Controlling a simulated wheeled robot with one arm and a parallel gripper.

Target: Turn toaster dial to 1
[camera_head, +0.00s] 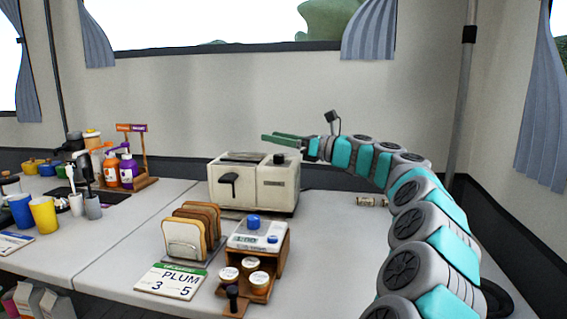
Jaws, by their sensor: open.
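A cream toaster (234,198) stands upright on the table, with slots on top and a black lever (228,180) on its front. A small dark round part (280,159) sits on its top right; I cannot tell whether it is the dial. No dial numbers can be read. My gripper (265,138) is open and appears empty, its green fingers pointing left above the back right of the toaster. It looks apart from the toaster, but the depth is unclear.
A toast rack (184,240) with bread slices and a small wooden stand (262,292) with a blue-knobbed device (256,236) stand in front. Bottles (128,170) and cups (43,214) stand left. The back wall is behind.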

